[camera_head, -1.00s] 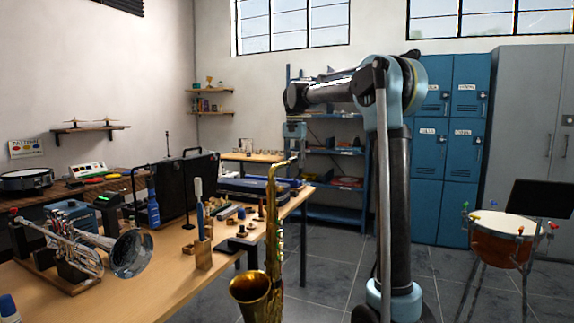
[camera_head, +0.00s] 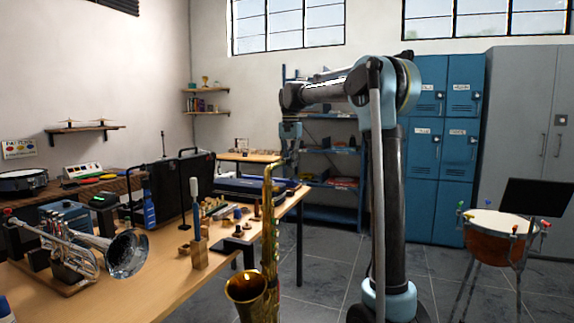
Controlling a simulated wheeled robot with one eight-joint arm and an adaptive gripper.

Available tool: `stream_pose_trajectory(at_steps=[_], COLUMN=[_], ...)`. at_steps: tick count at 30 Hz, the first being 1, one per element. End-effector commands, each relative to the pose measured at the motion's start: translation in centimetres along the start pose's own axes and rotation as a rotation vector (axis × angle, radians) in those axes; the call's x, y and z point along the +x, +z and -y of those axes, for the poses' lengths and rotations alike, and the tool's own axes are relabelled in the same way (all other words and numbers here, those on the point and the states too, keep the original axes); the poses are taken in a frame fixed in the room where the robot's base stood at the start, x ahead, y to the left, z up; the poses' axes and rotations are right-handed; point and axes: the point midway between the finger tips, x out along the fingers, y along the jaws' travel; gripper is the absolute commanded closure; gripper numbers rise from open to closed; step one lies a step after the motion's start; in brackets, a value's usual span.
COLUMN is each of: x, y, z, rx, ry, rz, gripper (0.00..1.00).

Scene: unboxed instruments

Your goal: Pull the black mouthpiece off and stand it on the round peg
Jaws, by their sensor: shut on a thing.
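A gold saxophone (camera_head: 268,235) stands upright at the table's right edge, its neck curving to the right at the top. The black mouthpiece is at the neck's end, small and dark, mostly hidden by my fingers. My gripper (camera_head: 291,154) points down at the neck's end and is shut on the mouthpiece. I cannot tell whether the mouthpiece is still fully seated on the neck. Small dark stands and pegs (camera_head: 238,230) sit on the table left of the saxophone; I cannot tell which is the round peg.
A trumpet (camera_head: 85,245) lies on a stand on the wooden table (camera_head: 150,290) at left. A wooden block with a brush (camera_head: 197,240) and black cases (camera_head: 180,185) stand behind. A drum (camera_head: 500,225) and a music stand (camera_head: 535,198) are at right. The floor between is clear.

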Motion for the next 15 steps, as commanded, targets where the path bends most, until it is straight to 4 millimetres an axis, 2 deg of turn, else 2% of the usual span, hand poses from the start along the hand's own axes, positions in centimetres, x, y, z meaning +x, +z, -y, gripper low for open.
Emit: stream_pose_trajectory(at_steps=[15], x=[0.0], y=[-0.51], z=[-0.02], rx=[0.0], ry=[0.0], rz=[0.0], gripper=[1.0])
